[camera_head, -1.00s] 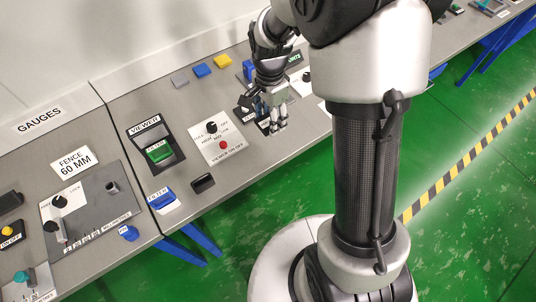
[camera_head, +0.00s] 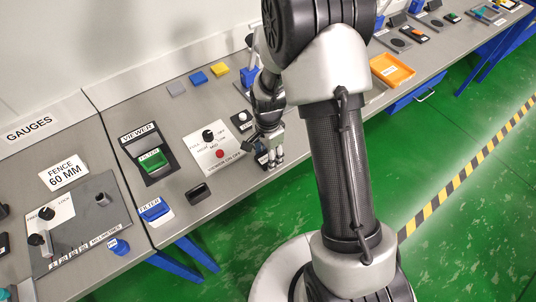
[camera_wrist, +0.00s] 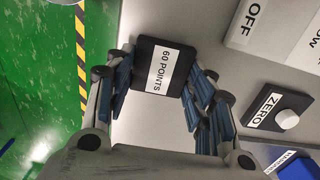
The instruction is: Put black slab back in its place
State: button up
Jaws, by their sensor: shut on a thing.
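The black slab (camera_wrist: 151,82) has a white label reading "60 POINTS" and sits between the finger pads of my gripper (camera_wrist: 158,92) in the wrist view. My gripper is shut on it, with a finger against each side. In the head view my gripper (camera_head: 269,160) points down near the front edge of the grey bench, right of the white switch panel. The slab is mostly hidden by the fingers there. I cannot tell whether it touches the bench.
The white panel (camera_head: 217,147) has a black knob and a red button. A "ZERO" button (camera_wrist: 287,119) is near the slab. A black block (camera_head: 198,193) lies near the front edge. An orange tray (camera_head: 392,70) stands farther right. Green floor lies beyond the edge.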

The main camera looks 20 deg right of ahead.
jog(key=shift+r, duration=0.1)
jog(key=shift+f, duration=0.2)
jog(key=o, duration=1.1)
jog(key=shift+o, duration=0.2)
jog(key=shift+r, duration=0.15)
jog(key=s+r+n+t+p, duration=0.1)
jog(key=s+r+n+p, duration=0.15)
jog(key=r, duration=1.05)
jog(key=s+r+n+t+p, duration=0.1)
jog(key=s+r+n, duration=0.25)
jog(key=r, duration=0.85)
jog(key=s+r+n+t, duration=0.1)
jog(key=s+r+n, duration=0.3)
jog(key=s, duration=0.3)
jog(key=s+r+n+t, duration=0.1)
jog(key=s+r+n, duration=0.3)
jog(key=s, duration=0.4)
jog(key=shift+s+a+t, duration=0.15)
jog(key=shift+s+t, duration=0.15)
